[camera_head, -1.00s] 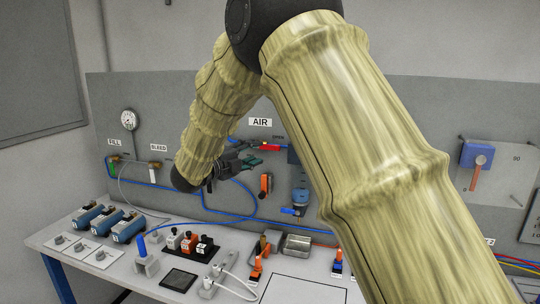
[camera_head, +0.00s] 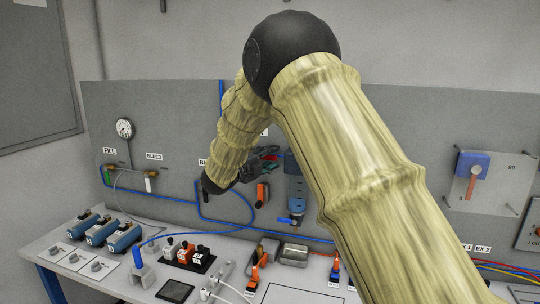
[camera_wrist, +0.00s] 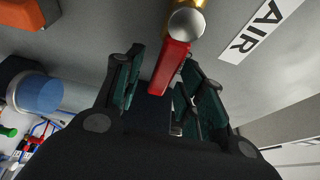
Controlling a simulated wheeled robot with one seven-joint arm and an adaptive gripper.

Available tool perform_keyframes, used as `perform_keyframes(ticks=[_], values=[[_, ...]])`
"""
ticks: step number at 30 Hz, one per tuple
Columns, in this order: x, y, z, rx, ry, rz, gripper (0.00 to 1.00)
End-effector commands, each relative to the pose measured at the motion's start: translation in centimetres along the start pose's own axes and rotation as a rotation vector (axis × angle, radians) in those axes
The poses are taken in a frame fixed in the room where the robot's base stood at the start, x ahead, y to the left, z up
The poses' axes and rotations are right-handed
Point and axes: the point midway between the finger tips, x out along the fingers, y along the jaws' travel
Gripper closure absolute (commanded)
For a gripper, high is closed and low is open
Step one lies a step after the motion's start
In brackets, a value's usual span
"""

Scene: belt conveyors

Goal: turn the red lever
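A red lever (camera_wrist: 171,68) sits on a brass valve (camera_wrist: 187,20) beside the AIR label in the wrist view. In the head view a small part of the red lever (camera_head: 269,157) shows at my gripper (camera_head: 262,165), and my arm hides most of the valve. In the wrist view the dark green fingers of my gripper (camera_wrist: 160,72) are apart, one on each side of the lever. The lever's near end lies between them. A gap shows on the left finger's side; I cannot tell whether the right finger touches it.
An orange handle (camera_head: 262,193) and a blue regulator (camera_head: 297,206) are just below the gripper. An orange-red lever (camera_head: 472,183) on a blue block is at the far right. The bench below holds several switches and connectors. A blue hose (camera_head: 240,222) loops beneath my arm.

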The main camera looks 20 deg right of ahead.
Motion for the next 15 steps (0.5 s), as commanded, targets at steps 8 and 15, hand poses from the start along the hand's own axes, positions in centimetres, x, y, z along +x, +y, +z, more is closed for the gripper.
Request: perform_keyframes(ticks=[8, 15], values=[[0.82, 0.01, 0.04, 0.000, 0.000, 0.000, 0.61], [0.80, 0.02, 0.03, 0.000, 0.000, 0.000, 0.73]])
